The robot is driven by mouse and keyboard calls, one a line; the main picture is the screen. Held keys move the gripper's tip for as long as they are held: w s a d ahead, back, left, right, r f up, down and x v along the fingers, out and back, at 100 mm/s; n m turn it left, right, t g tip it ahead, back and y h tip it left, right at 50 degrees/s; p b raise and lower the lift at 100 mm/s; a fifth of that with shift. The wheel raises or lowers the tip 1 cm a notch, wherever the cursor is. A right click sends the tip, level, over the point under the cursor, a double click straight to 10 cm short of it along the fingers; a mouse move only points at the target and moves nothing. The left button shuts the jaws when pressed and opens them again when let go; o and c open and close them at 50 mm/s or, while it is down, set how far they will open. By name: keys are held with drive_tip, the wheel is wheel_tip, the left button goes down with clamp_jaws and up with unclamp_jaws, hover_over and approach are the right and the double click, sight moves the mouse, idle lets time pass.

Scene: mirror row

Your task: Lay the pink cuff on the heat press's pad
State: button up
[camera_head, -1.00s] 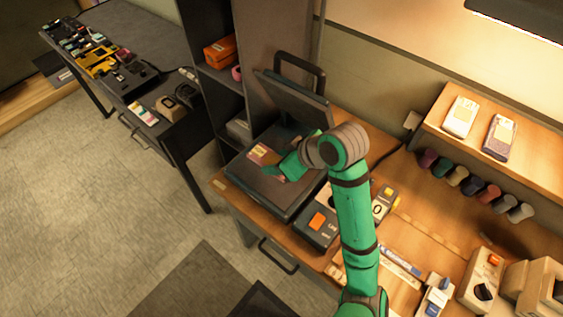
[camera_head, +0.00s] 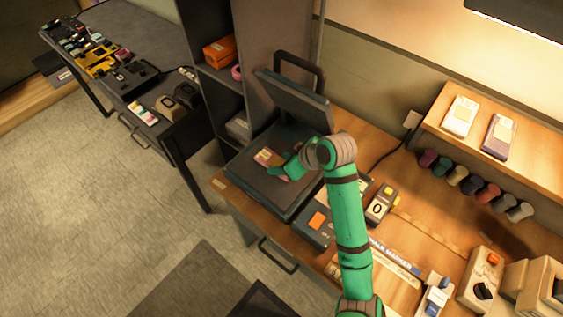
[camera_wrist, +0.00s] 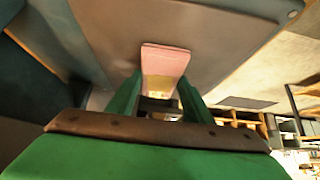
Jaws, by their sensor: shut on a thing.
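The pink cuff (camera_wrist: 165,60) is a flat strip held between my gripper's green fingers (camera_wrist: 160,98) in the wrist view. In the head view the cuff (camera_head: 267,157) shows as a small pink and yellowish patch over the heat press's dark pad (camera_head: 250,178). My gripper (camera_head: 279,170) is shut on the cuff, low over the pad's middle. The frames do not show clearly whether the cuff touches the pad. The press's upper plate (camera_head: 292,100) is raised behind, with its handle at the top. My wrist hides the pad's right part.
A press control box (camera_head: 316,222) with an orange button and a counter (camera_head: 380,206) reading 0 stand to the right. A dark shelf unit (camera_head: 225,85) stands left of the press. Several spools (camera_head: 470,185) hang below the right shelf.

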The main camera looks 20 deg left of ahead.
drive_tip(key=shift+f, duration=0.1)
drive_tip(key=o, duration=1.1)
drive_tip(key=shift+o, duration=0.2)
drive_tip(key=v, duration=1.2)
drive_tip(key=shift+s, duration=0.1)
